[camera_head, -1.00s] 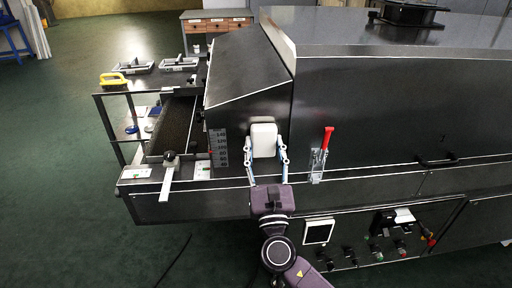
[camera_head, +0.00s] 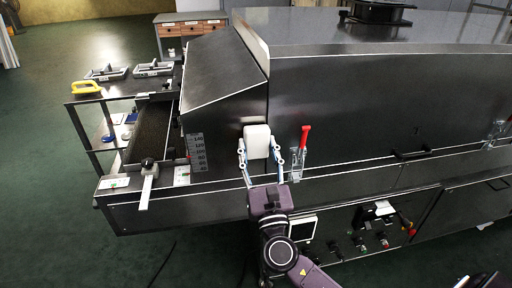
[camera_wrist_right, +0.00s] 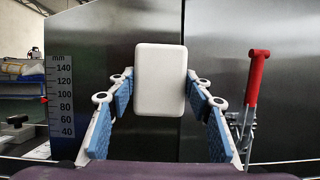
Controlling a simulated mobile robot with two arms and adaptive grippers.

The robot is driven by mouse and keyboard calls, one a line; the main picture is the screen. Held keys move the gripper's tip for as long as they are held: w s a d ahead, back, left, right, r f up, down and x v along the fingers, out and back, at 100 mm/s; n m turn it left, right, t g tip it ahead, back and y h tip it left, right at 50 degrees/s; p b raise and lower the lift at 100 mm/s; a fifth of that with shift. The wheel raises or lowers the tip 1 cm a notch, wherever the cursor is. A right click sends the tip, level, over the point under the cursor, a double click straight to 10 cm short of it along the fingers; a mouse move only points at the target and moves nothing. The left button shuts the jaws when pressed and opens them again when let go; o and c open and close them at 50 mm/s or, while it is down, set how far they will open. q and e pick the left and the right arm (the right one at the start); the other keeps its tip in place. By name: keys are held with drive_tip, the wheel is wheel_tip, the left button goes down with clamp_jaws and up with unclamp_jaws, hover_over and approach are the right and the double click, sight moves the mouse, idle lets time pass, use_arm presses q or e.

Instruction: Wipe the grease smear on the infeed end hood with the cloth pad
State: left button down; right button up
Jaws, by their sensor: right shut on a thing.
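My right gripper (camera_head: 261,157) is shut on the white, rounded cloth pad (camera_head: 257,141). In the right wrist view the pad (camera_wrist_right: 160,80) stands upright between the two blue-padded fingers. The pad is in front of the dark metal infeed end hood (camera_head: 222,85), near the hood's right edge, where a vertical seam meets the tunnel body. I cannot tell whether the pad touches the metal. I see no clear grease smear; it may be hidden behind the pad or lost in the sheen. My left gripper is not in view.
A red-handled toggle clamp (camera_head: 304,140) stands close to the right of the gripper. A millimetre scale (camera_head: 197,152) is on the left. The conveyor (camera_head: 150,130) and a lever (camera_head: 149,180) lie farther left. A control panel (camera_head: 360,235) is below.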

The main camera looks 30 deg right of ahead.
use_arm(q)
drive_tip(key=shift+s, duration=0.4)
use_arm(e)
drive_tip(key=s, duration=0.1)
drive_tip(key=s+a, duration=0.1)
drive_tip(key=s, duration=0.3)
drive_tip(key=shift+s+a, duration=0.1)
drive_tip(key=shift+a, duration=0.2)
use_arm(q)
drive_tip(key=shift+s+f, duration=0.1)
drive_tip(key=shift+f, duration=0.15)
use_arm(e)
drive_tip(key=s, duration=0.3)
drive_tip(key=shift+a, duration=0.4)
drive_tip(key=shift+w, duration=0.1)
drive_tip(key=w, duration=0.2)
drive_tip(key=w+d, duration=0.1)
drive_tip(key=w, duration=0.2)
drive_tip(key=w+d, duration=0.1)
drive_tip(key=w, duration=0.2)
drive_tip(key=shift+w+d, duration=0.25)
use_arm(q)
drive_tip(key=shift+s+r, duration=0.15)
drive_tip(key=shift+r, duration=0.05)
